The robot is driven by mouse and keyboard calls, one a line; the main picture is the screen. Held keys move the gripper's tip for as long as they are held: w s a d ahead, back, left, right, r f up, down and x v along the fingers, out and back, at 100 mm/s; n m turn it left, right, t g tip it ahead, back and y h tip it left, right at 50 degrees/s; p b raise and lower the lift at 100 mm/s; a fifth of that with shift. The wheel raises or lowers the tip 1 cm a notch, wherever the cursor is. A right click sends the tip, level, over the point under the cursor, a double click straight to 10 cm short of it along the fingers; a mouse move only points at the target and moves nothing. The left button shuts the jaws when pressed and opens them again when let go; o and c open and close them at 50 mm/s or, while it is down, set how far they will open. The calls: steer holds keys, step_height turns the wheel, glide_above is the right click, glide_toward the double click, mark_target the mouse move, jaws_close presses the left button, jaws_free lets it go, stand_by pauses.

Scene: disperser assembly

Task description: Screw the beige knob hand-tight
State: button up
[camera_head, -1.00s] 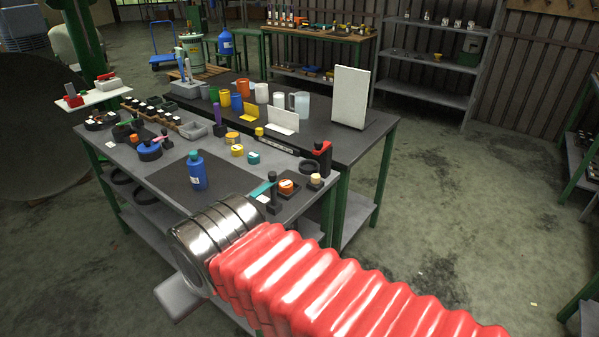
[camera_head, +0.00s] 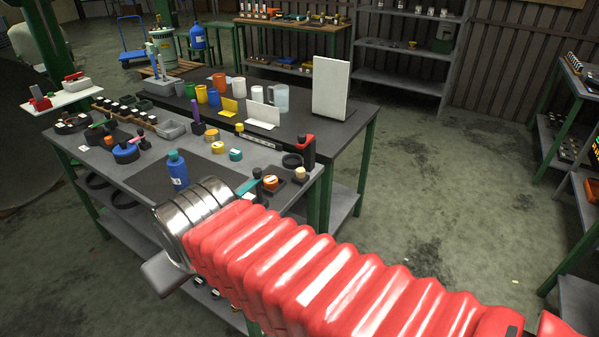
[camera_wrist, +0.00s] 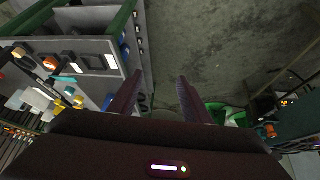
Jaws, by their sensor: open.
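The beige knob (camera_head: 300,173) stands on a small dark base near the right front corner of the grey work table (camera_head: 85,148) in the head view. An orange knob (camera_head: 271,183) sits on a similar base just left of it. My gripper (camera_wrist: 158,78) shows in the wrist view with its two dark fingers apart and nothing between them. Its fingers point toward the floor beside a table. In the head view my red-sleeved arm reaches in front of the table and the fingers are hidden.
A blue bottle (camera_head: 177,170) stands on the table's dark mat. A teal-handled piece (camera_head: 249,187) and a red and black device (camera_head: 306,150) are close to the knob. A second table with cups and a white panel (camera_head: 331,90) stands behind. Open floor lies to the right.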

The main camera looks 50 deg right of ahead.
steer(key=w+d+f+m+h, duration=0.25)
steer(key=w+d, duration=0.55)
steer(key=d, duration=0.4)
steer(key=m+t+h, duration=0.3)
steer(key=t+h, duration=0.3)
steer(key=t, duration=0.4)
glide_toward(302, 173)
steer(key=s, duration=0.2)
steer(key=shift+a+r, duration=0.1)
steer(key=shift+a, duration=0.35)
steer(key=shift+w, duration=0.2)
steer(key=x, duration=1.3)
steer(key=shift+w+d+f, duration=0.25)
steer(key=shift+c, duration=0.4)
